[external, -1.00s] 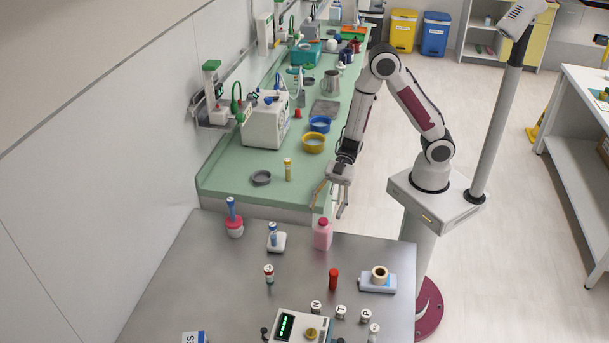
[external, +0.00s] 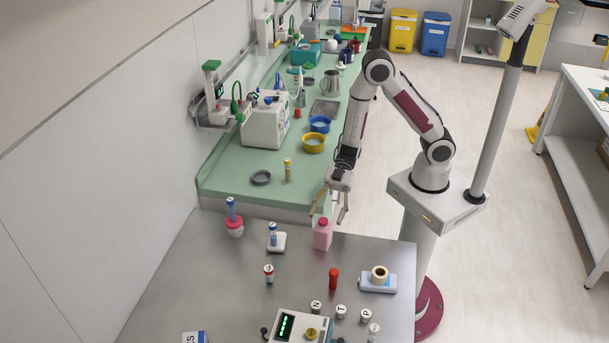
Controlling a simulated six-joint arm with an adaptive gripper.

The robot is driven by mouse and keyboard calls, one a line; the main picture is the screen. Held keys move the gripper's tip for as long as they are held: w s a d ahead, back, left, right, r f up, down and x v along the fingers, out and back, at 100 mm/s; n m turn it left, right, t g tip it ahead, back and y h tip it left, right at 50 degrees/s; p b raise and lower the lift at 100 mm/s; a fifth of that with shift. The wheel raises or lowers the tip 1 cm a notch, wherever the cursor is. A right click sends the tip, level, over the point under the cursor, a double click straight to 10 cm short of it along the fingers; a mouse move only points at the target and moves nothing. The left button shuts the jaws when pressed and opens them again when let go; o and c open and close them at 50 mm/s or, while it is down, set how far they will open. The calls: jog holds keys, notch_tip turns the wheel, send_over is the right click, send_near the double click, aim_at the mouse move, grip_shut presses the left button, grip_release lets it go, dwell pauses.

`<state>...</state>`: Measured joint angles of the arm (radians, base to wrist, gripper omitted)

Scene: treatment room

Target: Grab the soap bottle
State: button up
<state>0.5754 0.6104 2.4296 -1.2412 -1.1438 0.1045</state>
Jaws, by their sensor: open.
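A pink bottle with a red cap (external: 322,236), which looks like the soap bottle, stands upright on the back edge of the grey metal table (external: 215,290). My gripper (external: 328,208) is open and points down just above and behind the bottle. One finger is close to the bottle's cap; I cannot tell whether they touch. Nothing shows between the fingers.
Left of the bottle stand a blue-topped tube on a white base (external: 275,238) and a pink-and-white item with a blue top (external: 234,220). A red tube (external: 333,279) and a tape roll on a stand (external: 379,277) are in front. The green counter (external: 235,188) lies behind.

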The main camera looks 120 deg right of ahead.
aim_at(320, 236)
jog(key=shift+w+a+f, duration=0.1)
jog(key=shift+w+a, duration=0.05)
dwell(0.3)
jog(key=shift+a+x, duration=0.25)
jog(key=shift+x, duration=2.15)
jog(key=c, duration=1.5)
